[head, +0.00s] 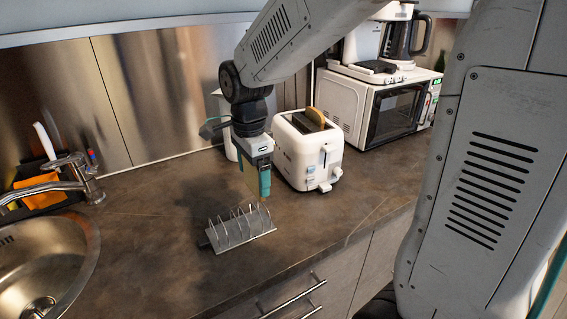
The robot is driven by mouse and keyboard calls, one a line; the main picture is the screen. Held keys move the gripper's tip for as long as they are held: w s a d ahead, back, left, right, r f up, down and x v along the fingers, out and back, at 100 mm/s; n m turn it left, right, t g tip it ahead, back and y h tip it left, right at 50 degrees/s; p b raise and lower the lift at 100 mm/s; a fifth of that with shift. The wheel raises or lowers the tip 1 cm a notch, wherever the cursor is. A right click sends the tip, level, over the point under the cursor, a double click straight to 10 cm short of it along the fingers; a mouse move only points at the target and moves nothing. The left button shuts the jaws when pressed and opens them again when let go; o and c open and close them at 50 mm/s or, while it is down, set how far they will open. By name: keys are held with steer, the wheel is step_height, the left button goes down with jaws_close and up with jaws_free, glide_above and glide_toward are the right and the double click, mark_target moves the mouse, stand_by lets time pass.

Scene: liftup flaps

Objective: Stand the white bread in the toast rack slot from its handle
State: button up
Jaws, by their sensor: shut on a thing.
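The toast rack (238,229), a metal rack with several wire slots, stands on the brown counter with its dark handle (203,243) at the left end. My gripper (262,190) points down just above and behind the rack's right part. It is shut on a thin tan slice, which looks like the white bread (250,178); the slice is mostly hidden by the fingers. I cannot tell whether its lower edge touches the rack. Another, browner bread slice (316,117) sticks up out of the white toaster (308,150) behind and to the right.
A sink (85,262) with a tap (80,175) lies at the left. A microwave (385,110) with a coffee maker (385,45) on top stands at the back right. A white container (229,150) is behind my gripper. The counter left and right of the rack is clear.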

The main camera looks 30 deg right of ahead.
steer(key=shift+d, duration=0.35)
steer(key=shift+d+f, duration=0.1)
steer(key=shift+f, duration=4.65)
steer(key=o, duration=0.6)
steer(key=shift+c, duration=0.2)
step_height(320, 180, up, 8)
steer(key=shift+f, duration=0.1)
